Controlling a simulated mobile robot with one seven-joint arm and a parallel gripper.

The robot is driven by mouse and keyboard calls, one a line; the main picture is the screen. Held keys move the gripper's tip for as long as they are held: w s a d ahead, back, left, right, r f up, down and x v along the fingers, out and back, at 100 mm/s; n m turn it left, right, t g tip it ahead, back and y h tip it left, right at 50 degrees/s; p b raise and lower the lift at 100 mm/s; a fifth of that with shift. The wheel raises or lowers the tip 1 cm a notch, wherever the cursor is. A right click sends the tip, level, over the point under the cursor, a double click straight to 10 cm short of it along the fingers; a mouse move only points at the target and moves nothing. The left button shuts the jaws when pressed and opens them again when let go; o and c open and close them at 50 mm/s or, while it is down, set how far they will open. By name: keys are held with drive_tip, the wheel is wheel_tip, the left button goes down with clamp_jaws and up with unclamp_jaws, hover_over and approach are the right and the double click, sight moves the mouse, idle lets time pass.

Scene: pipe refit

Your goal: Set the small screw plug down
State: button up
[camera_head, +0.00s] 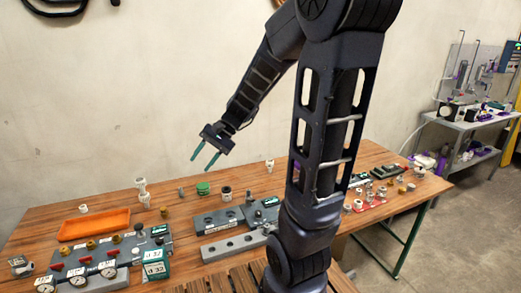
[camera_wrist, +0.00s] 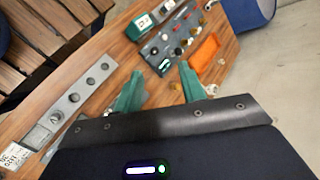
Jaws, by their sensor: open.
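My gripper (camera_head: 201,163) is open and empty, raised above the back part of the wooden table. Its two teal fingers also show apart in the wrist view (camera_wrist: 160,70), with nothing between them. I cannot tell for sure which of the small fittings is the small screw plug. A grey bar with round holes (camera_head: 211,252) lies near the front middle of the table. In the wrist view the bar (camera_wrist: 88,84) is left of the fingers, and a small metal piece (camera_wrist: 57,117) sits at its near end.
An orange tray (camera_head: 95,224) lies at the left, behind a grey gauge panel (camera_head: 122,252). White fittings (camera_head: 141,186) and a green piece (camera_head: 203,188) stand along the back. Several small fittings (camera_head: 370,194) stand at the right, beyond my arm. My arm hides part of the table.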

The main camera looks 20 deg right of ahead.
drive_tip(key=s+d+r+n+t+h, duration=0.2)
drive_tip(key=s+d+h, duration=0.2)
drive_tip(key=d, duration=0.3)
drive_tip(key=s+d+r+n+t+h, duration=0.3)
drive_tip(key=s+d+h, duration=0.1)
drive_tip(key=s+d, duration=0.3)
drive_tip(key=shift+d+r+t+h, duration=0.3)
drive_tip(key=shift+d+r+h, duration=0.1)
drive_tip(key=shift+d, duration=0.3)
